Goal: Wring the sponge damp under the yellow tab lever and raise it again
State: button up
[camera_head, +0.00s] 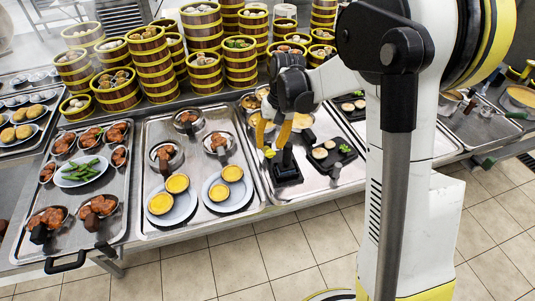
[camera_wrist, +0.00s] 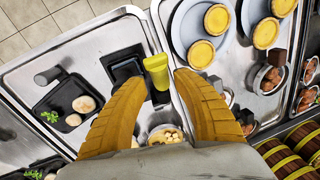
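The yellow tab lever (camera_wrist: 157,72) shows between my fingertips in the wrist view, at the end of a dark arm beside a black square base (camera_wrist: 122,64). In the head view the yellow-green tab (camera_head: 269,152) sits just below my gripper (camera_head: 271,141), and the black base (camera_head: 288,174) stands on a metal tray. My gripper's two orange fingers (camera_wrist: 162,78) are spread apart, with the tab close to both tips. I cannot tell whether either finger touches it. I cannot make out a sponge in either view.
A black plate (camera_head: 331,152) with pale buns and a grey cylinder (camera_wrist: 47,76) lie beside the base. Stacked bamboo steamers (camera_head: 153,65) stand behind. A metal bowl (camera_wrist: 165,134) is below my fingers.

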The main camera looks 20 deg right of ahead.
jog(key=f, duration=0.2)
jog(key=f+b, duration=0.1)
jog(key=f, duration=0.1)
jog(key=shift+a+f, duration=0.1)
jog(key=shift+a, duration=0.25)
